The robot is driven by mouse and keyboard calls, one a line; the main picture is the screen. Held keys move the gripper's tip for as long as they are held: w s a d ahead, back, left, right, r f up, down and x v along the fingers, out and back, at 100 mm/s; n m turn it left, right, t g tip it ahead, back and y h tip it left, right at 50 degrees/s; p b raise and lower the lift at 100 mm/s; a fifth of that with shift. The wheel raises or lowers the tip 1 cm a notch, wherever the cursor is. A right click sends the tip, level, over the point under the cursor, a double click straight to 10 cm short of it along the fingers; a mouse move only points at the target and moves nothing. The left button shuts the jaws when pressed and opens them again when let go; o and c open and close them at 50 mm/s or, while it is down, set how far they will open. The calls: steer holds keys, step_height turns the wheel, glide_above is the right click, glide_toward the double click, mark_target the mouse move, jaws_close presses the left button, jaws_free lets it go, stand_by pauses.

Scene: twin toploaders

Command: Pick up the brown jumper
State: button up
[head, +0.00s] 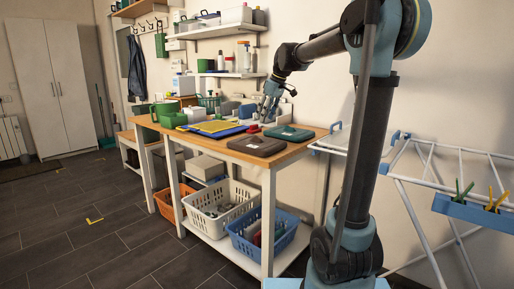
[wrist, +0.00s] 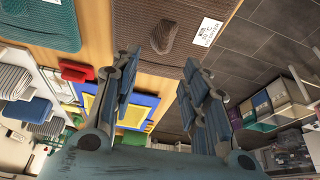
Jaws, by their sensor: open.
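The brown jumper (head: 257,146) lies folded flat near the front edge of the wooden table. In the wrist view it (wrist: 152,45) is at the top centre, with a raised brown lump and a white printed label at its side. My gripper (head: 268,115) is over the table, beyond the jumper as the head camera sees it. In the wrist view my gripper (wrist: 160,82) has its two fingers spread apart with nothing between them. The jumper shows beyond the fingertips, and I see no contact.
A teal folded garment (head: 290,133) lies to the jumper's right. A blue-and-yellow tray (head: 205,128) lies left, with a small red object (head: 253,129) behind the jumper. The wooden table (head: 205,146) has baskets below. A drying rack (head: 455,152) stands at right. Floor at left is clear.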

mark_target(257, 141)
steer(key=x, duration=1.1)
steer(key=shift+s+a, duration=0.1)
steer(key=shift+s, duration=0.05)
jaws_close()
